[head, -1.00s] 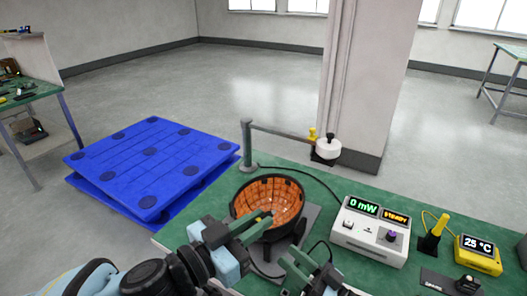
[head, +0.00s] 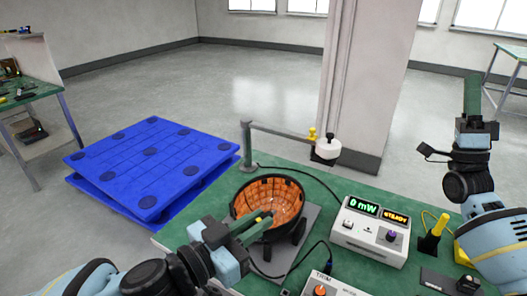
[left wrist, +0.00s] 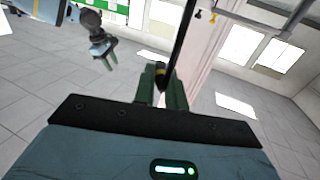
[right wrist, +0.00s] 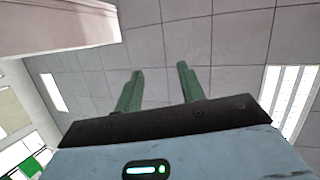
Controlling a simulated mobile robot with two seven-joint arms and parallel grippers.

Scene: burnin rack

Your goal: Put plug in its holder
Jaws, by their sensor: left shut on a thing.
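My left gripper (head: 264,222) is shut on a small dark thing with a yellow band, which looks like the plug (left wrist: 160,76). In the left wrist view a thin black line runs upward from it between the fingers. In the head view the fingertips are at the front rim of a black bowl (head: 236,209) with an orange tiled inside; I cannot tell whether the plug touches the bowl. The plug is mostly hidden by the fingers there. I cannot tell which thing is its holder. My right gripper (right wrist: 160,78) is open and empty, raised high at the right.
A white meter (head: 368,236) reading 0 mW stands right of the bowl. A yellow-handled piece (head: 439,225) and a yellow temperature box stand further right. A TRIM box (head: 330,286) is in front.

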